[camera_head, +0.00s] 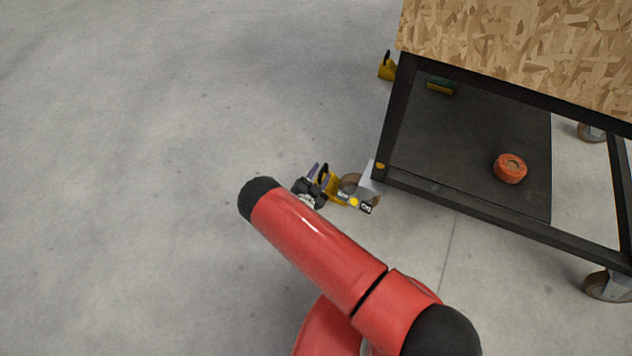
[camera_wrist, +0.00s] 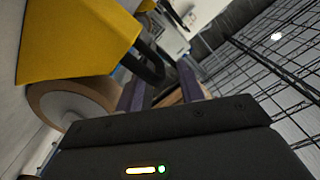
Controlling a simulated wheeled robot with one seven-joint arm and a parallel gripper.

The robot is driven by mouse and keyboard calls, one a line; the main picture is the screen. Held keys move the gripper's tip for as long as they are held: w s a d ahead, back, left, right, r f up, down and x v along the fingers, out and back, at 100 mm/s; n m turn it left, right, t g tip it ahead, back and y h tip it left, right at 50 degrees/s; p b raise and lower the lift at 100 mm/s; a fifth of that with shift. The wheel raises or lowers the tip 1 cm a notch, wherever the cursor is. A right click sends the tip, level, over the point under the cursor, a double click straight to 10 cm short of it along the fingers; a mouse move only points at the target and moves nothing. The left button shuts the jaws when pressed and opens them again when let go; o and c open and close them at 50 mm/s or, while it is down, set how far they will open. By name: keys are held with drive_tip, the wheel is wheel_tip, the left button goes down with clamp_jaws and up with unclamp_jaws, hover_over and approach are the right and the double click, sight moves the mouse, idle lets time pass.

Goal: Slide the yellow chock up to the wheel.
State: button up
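The yellow chock (camera_head: 333,190) with its black loop handle stands on the floor by the cart's near left caster wheel (camera_head: 350,185). In the wrist view the chock (camera_wrist: 75,40) fills the upper left, with a wheel (camera_wrist: 75,100) below it. The black handle (camera_wrist: 150,70) reaches between my fingers. My gripper (camera_head: 318,175) is low at the chock's left side. In the wrist view my gripper's two fingers (camera_wrist: 160,85) stand apart, with a gap beside the handle. Contact with the handle cannot be told. My arm hides part of the floor.
The cart has a dark frame (camera_head: 388,120), a chipboard panel (camera_head: 520,45) and a lower shelf (camera_head: 440,130). An orange roll (camera_head: 510,168) and a green-yellow item (camera_head: 440,85) are on the shelf. Another yellow chock (camera_head: 387,70) is at the far left corner. Floor to the left is clear.

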sight(325, 165)
drive_tip(key=shift+x, duration=2.15)
clamp_jaws()
unclamp_jaws()
drive_tip(key=shift+s, duration=0.1)
drive_tip(key=v, duration=0.7)
drive_tip(key=shift+s, duration=0.35)
drive_tip(key=shift+a, duration=0.2)
